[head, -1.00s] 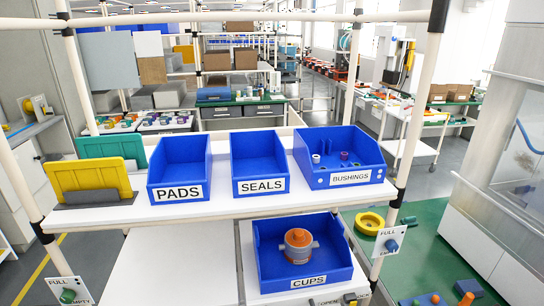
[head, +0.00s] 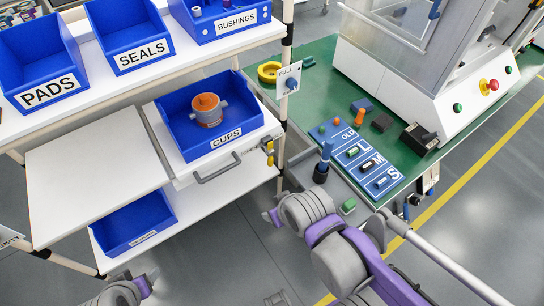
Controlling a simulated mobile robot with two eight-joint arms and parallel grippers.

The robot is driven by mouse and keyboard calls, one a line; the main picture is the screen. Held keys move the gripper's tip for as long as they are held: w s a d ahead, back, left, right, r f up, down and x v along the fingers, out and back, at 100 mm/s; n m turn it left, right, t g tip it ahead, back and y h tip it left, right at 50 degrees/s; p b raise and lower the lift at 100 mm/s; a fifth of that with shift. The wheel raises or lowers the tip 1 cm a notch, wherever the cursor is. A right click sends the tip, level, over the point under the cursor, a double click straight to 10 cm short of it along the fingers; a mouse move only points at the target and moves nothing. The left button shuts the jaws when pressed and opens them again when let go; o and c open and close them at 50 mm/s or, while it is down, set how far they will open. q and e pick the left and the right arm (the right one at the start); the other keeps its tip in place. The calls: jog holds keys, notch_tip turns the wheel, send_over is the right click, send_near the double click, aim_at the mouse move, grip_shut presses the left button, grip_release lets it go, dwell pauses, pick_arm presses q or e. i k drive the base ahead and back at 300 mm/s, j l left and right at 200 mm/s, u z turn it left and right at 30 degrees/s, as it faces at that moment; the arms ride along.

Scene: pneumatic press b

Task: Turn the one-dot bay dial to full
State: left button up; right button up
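A white plate marked FULL (head: 287,73) is fixed to the rack's right post and carries a blue dial knob (head: 292,84). The dots and the pointer are too small to read, so I cannot tell whether this is the one-dot bay. Another white plate (head: 10,237) is cut off at the left edge, with no knob in sight. My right gripper (head: 268,215) is low in front of the rack, below and apart from the blue dial. My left gripper (head: 149,280) is at the bottom left, below the rack. Neither visibly holds anything; their finger gaps are unclear.
The CUPS bin (head: 176,143) with an orange and grey part (head: 207,109) stands on a pulled-out shelf with a grey handle (head: 218,168). A blue tool board (head: 352,158) and the press (head: 420,70) stand on the right. Open floor lies in front.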

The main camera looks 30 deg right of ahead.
aim_at(291, 83)
jog(key=z, duration=1.25)
jog(key=i+l+u, duration=0.1)
jog(key=i, duration=0.2)
jog(key=i+l+u, duration=0.1)
jog(key=i+l, duration=0.1)
jog(key=i, duration=0.1)
